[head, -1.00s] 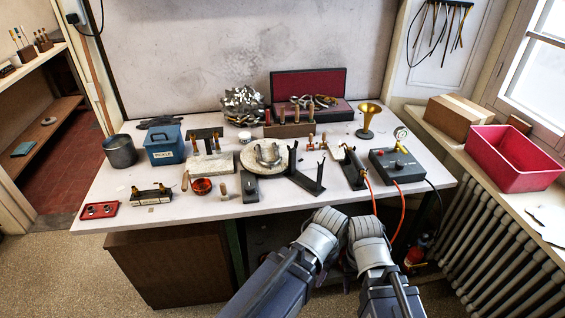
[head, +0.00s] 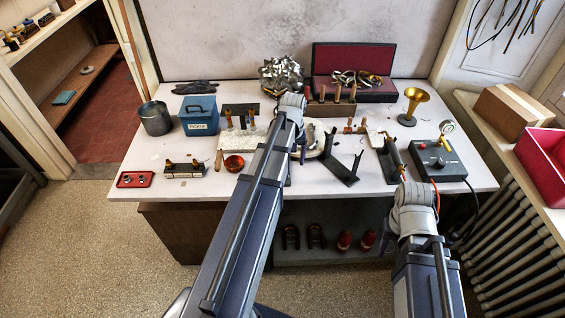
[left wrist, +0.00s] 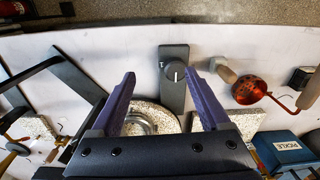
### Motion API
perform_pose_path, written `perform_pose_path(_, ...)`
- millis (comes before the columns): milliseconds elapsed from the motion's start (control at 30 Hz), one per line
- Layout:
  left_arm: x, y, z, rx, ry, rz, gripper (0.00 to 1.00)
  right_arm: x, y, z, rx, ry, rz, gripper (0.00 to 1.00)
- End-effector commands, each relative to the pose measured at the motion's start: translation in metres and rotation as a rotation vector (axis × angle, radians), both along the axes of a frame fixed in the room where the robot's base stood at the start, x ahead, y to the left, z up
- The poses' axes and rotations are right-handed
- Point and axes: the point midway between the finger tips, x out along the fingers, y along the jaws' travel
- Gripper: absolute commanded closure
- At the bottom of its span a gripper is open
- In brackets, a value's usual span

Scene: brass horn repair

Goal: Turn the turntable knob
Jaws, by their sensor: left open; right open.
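The turntable knob (left wrist: 175,72) is a round dial with a white pointer line on a dark grey box (left wrist: 173,98). In the left wrist view it lies between the fingertips of my left gripper (left wrist: 160,70), which is open and empty, nearer the right finger. Contact cannot be told. The round stone turntable (left wrist: 160,112) lies beside the box, partly hidden by my gripper; its edge shows in the head view (head: 322,128). There my left arm hides the knob. My right gripper (head: 388,238) is low at the table's front edge, mostly hidden behind its wrist, with nothing seen held.
A black V-shaped stand (head: 345,168) and a gauge box (head: 438,160) stand to the right.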

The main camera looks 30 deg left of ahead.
Motion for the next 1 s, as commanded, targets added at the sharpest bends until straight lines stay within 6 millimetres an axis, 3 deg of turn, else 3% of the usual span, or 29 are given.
perform_pose_path(33, 0.004, 0.016, 0.005, -0.003, -0.003, 0.038, 0.2, 0.0, 0.0, 0.005, 0.0, 0.0, 0.0, 0.5)
perform_pose_path(133, 0.005, 0.031, 0.007, -0.005, -0.007, 0.081, 0.2, 0.0, 0.0, 0.007, 0.0, 0.0, 0.0, 0.5)
perform_pose_path(467, 0.005, 0.035, 0.002, -0.006, -0.008, 0.094, 0.2, 0.0, 0.0, 0.002, 0.0, 0.0, 0.0, 0.5)
perform_pose_path(667, 0.005, 0.035, -0.014, -0.006, -0.008, 0.093, 0.2, 0.0, 0.0, -0.014, 0.0, 0.0, 0.0, 0.5)
perform_pose_path(1000, 0.005, 0.035, -0.058, -0.007, -0.009, 0.092, 0.2, 0.0, 0.0, -0.058, 0.0, 0.0, 0.0, 0.5)
